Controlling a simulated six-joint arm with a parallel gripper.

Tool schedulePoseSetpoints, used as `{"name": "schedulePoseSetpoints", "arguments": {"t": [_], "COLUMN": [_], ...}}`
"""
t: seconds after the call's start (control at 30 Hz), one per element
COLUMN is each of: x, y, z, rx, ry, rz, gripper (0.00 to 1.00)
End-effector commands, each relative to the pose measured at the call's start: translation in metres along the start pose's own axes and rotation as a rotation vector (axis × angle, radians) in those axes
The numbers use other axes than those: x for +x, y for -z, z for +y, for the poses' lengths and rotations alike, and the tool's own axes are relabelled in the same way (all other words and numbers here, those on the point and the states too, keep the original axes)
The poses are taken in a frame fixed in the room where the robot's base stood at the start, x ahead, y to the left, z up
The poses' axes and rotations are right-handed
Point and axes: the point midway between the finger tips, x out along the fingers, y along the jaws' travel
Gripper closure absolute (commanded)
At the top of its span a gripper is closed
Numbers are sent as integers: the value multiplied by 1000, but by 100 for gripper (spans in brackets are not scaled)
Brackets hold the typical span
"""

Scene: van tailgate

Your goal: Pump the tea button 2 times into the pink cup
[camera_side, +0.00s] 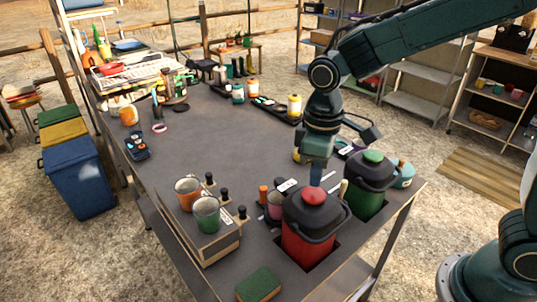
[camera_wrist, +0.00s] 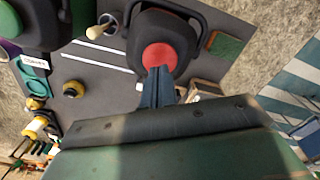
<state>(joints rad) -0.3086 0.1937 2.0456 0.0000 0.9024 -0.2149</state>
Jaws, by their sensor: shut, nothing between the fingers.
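A red dispenser (camera_side: 307,238) with a black lid and a round red button (camera_side: 313,196) sits in a cut-out near the table's front edge. The button also shows in the wrist view (camera_wrist: 160,56). My gripper (camera_side: 316,182) is shut and empty, pointing down with its tips at or just above the red button; whether they touch is unclear. In the wrist view its closed fingers (camera_wrist: 160,72) overlap the button's near edge. A pinkish cup (camera_side: 275,205) stands just left of the red dispenser, partly hidden by it. The dispenser labels are too small to read surely.
A green dispenser (camera_side: 366,190) with a green button (camera_side: 373,156) stands right behind. An orange cup (camera_side: 187,188) and a green cup (camera_side: 206,214) sit on a wooden stand at left. A green sponge (camera_side: 259,284) lies in front. The table's middle is clear.

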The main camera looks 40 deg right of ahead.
Motion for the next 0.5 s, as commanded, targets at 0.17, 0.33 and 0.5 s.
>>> {"name": "schedulePoseSetpoints", "arguments": {"t": [0.17,0.33,0.5], "x": [-13,-25,-31], "y": [0,0,0], "z": [0,0,0], "rx": [0,0,0], "ry": [-1,0,0], "rz": [3,2,1], "gripper": [100,100,100]}}
